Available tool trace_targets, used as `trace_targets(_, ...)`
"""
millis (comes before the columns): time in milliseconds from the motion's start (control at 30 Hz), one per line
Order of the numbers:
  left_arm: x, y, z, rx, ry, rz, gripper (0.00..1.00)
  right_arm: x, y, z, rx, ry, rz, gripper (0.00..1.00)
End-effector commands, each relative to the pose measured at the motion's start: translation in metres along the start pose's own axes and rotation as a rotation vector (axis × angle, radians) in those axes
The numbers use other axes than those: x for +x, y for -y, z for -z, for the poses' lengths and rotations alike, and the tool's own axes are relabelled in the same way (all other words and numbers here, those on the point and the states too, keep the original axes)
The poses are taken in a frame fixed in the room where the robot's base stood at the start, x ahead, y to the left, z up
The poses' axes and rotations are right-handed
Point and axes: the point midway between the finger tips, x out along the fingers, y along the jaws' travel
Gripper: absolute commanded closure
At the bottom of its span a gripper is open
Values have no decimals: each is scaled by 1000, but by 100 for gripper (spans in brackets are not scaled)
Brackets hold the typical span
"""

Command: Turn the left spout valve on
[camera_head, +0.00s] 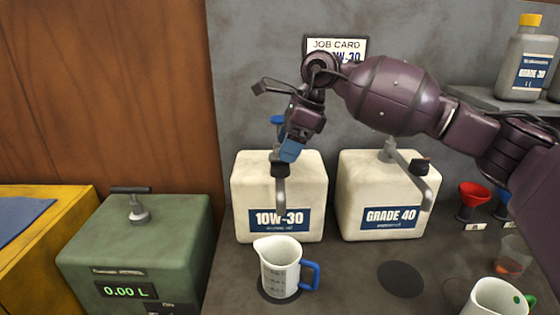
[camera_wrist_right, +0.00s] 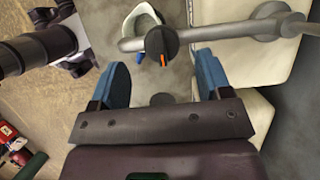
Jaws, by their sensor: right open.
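The left spout sticks out from the cream container (camera_head: 250,190) labelled 10W-30. Its black valve knob (camera_head: 280,169) sits at the top of the grey spout pipe (camera_head: 281,195). In the right wrist view the round knob (camera_wrist_right: 162,42) has an orange mark, and the pipe (camera_wrist_right: 225,34) runs off to the right. My right gripper (camera_head: 284,138) is open and empty, with its blue fingers to either side of the knob and just short of it; contact cannot be told. The gripper also shows in the right wrist view (camera_wrist_right: 161,64). My left gripper is not in view.
A measuring jug (camera_head: 281,265) with a blue handle stands under the left spout. A second cream container (camera_head: 365,185), labelled GRADE 40, stands to the right with its own spout. A green box (camera_head: 135,240) reads 0.00 L.

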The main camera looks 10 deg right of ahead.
Motion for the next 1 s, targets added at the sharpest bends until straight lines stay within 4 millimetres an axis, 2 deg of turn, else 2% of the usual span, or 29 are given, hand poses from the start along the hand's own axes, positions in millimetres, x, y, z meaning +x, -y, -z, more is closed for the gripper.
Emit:
trace_targets(100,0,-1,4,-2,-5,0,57,20,0,0,1,0,-2,29)
trace_targets(300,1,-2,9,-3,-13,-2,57,41,0,0,1,1,-1,29)
trace_targets(733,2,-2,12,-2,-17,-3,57,48,0,0,1,2,0,29)
trace_targets(1000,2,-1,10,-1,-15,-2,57,48,0,0,1,2,0,70)
